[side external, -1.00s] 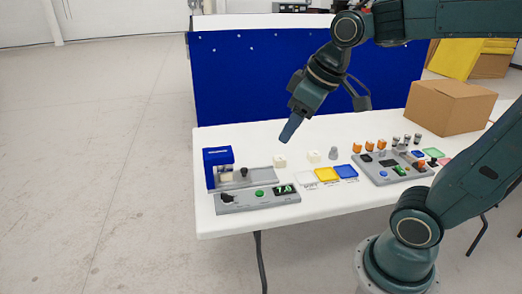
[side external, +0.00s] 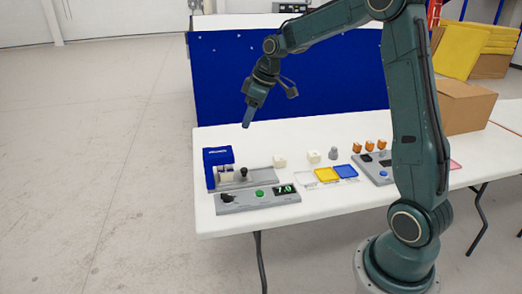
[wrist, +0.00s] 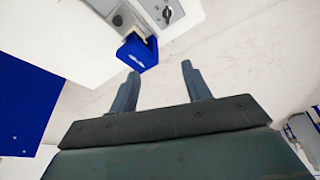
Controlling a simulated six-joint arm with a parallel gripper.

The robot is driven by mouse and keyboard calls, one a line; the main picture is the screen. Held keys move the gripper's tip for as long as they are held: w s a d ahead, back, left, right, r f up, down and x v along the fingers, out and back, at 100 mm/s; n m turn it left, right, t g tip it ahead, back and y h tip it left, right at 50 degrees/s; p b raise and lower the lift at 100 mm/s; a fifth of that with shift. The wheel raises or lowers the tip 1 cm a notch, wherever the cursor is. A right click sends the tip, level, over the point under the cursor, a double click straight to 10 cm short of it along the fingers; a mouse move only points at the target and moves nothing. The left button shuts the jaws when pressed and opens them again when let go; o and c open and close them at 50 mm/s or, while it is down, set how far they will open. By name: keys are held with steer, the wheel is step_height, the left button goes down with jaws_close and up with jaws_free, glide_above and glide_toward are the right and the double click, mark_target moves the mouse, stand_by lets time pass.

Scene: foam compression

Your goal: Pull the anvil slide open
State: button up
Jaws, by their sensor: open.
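The blue press housing (side external: 216,158) stands at the table's left end, with a pale block (side external: 224,173) in its opening. The anvil slide is the grey rail (side external: 262,178) running right from the housing, with an upright black knob (side external: 243,174) on it. My gripper (side external: 248,118) is in the air above and slightly right of the housing, pointing down, apart from the knob. In the wrist view its two fingers (wrist: 158,68) are spread with nothing between them. That view also shows the housing (wrist: 137,54) near the left fingertip and the rail at the top.
A control box (side external: 258,199) with a green button and a display reading 7.0 lies in front of the slide. White blocks (side external: 280,161), a yellow tray (side external: 326,175) and a blue tray (side external: 346,171) are to the right. A cardboard box (side external: 466,106) stands far right.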

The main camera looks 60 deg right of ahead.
mark_target(245, 169)
steer(key=w+d+f, duration=0.2)
steer(key=d+f, duration=0.4)
steer(key=f, duration=0.1)
steer(key=w+d+f+n+y, duration=0.1)
steer(key=w+d+f, duration=0.2)
steer(key=d+f, duration=0.4)
steer(key=shift+w+f+n, duration=0.15)
steer(key=shift+f+n, duration=0.15)
steer(key=shift+f, duration=0.1)
steer(key=shift+f, duration=0.15)
steer(key=x, duration=1.3)
steer(key=shift+f, duration=0.2)
jaws_close()
